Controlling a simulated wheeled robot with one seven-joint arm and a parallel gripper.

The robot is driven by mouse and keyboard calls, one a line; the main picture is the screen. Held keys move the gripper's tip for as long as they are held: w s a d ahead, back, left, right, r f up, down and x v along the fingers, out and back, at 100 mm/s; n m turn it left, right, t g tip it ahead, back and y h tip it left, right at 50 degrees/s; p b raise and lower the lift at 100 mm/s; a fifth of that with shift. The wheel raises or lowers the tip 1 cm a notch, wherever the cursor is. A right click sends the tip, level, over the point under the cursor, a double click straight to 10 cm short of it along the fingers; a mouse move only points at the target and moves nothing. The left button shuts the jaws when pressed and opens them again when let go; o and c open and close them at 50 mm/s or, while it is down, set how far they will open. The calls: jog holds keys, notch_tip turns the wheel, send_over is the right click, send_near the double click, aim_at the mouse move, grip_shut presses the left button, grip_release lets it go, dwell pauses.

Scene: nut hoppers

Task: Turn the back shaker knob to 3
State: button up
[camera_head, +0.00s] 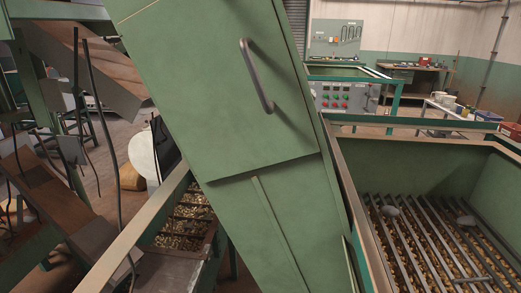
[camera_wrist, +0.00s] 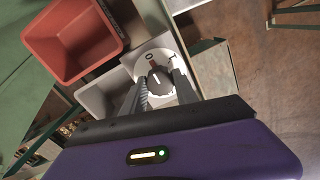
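In the wrist view a dark round knob (camera_wrist: 158,79) with a white pointer line sits on a white round dial (camera_wrist: 163,58). The pointer leans toward the upper left of the picture. A few dark marks show near the dial's upper edge, too small to read surely. My gripper (camera_wrist: 161,80) is open, with its two dark fingers on either side of the knob. I cannot tell whether the fingers touch it. The lower part of the dial is hidden behind the fingers. In the head view my gripper and the knob cannot be made out.
In the wrist view a red bin (camera_wrist: 70,60) and a grey bin (camera_wrist: 92,97) stand left of the dial. In the head view a tall green housing (camera_head: 245,130) with a handle blocks the middle. A barred nut hopper (camera_head: 430,245) is at right; a nut tray (camera_head: 185,220) is left.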

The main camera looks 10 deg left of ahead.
grip_shut()
